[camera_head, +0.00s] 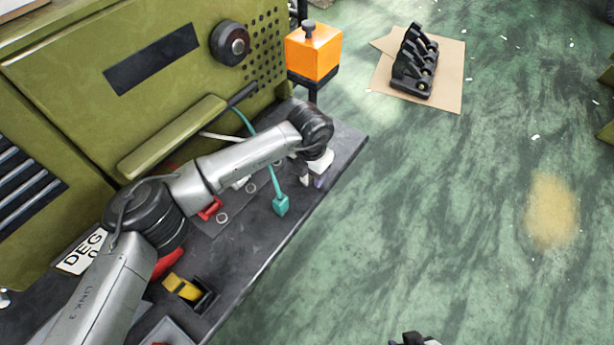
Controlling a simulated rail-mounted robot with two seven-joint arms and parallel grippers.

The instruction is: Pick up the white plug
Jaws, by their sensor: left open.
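A small white piece (240,183), probably the white plug, lies on the dark bench top just below my left forearm, which partly hides it. A white cable (220,137) runs behind the same arm, so I cannot see where it ends. My left gripper (312,182) points down over the bench near its right edge, open, with nothing visible between its fingers. It is to the right of the white piece and apart from it. A teal plug (281,205) on a teal cable lies just left of and below the gripper.
The dark bench (262,245) also holds a red part (210,208), small rings and a yellow-and-black tool (183,287). The olive machine (75,85) with its long handle stands behind. An orange box (313,52) stands at the back corner.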

